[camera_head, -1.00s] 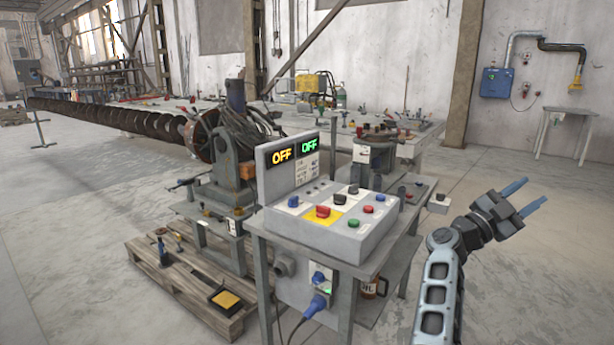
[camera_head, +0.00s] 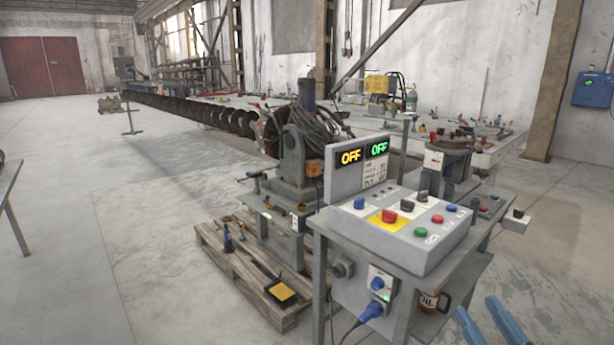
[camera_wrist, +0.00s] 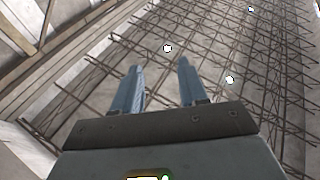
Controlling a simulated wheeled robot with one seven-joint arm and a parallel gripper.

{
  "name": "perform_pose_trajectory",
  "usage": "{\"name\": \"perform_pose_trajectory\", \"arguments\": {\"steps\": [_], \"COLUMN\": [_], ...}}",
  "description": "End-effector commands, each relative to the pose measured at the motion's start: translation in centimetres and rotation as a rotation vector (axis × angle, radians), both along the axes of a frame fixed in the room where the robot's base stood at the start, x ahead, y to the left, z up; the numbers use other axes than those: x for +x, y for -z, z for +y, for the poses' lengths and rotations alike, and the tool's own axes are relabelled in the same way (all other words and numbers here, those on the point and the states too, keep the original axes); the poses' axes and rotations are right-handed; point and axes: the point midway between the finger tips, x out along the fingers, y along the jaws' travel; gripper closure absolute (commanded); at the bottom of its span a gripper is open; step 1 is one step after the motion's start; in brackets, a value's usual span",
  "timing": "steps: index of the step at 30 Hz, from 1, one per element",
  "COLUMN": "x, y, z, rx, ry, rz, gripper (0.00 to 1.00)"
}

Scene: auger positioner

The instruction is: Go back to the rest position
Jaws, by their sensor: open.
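My gripper (camera_head: 488,326) shows only its two blue fingers at the lower right edge of the head view, in front of and below the control panel. In the wrist view my gripper (camera_wrist: 160,88) has its fingers apart with nothing between them. It points up toward the roof trusses. The grey control panel (camera_head: 428,252) stands on a metal table, with red, green, blue and black knobs and buttons. Its two displays (camera_head: 363,154) both read OFF. My gripper appears apart from the panel. The rest of my arm is outside the head view.
A wooden pallet (camera_head: 222,262) carries the positioner machine (camera_head: 295,160) left of the panel. The long auger (camera_head: 190,112) runs back to the left. A table edge (camera_head: 8,185) shows at the far left. Open concrete floor (camera_head: 110,240) lies between them.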

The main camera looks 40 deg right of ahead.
Motion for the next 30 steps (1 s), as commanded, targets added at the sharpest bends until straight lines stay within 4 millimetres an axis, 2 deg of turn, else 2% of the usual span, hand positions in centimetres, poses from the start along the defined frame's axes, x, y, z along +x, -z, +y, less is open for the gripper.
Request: {"name": "perform_pose_trajectory", "arguments": {"steps": [1, 7, 12, 15, 21, 30], "x": [-0.9, -4.8, -9.1, -11.3, -13.9, -14.3], "y": [1.1, 4.1, 5.3, 5.5, 5.3, 5.3], "z": [2.2, 10.1, 16.0, 18.5, 21.3, 21.6], "rx": [0.026, 0.145, 0.264, 0.326, 0.405, 0.416], "ry": [-0.051, -0.216, -0.321, -0.360, -0.395, -0.400], "rz": [0.058, 0.258, 0.419, 0.496, 0.583, 0.597], "gripper": [0.57, 0.57, 0.57, 0.57, 0.57, 0.57]}}
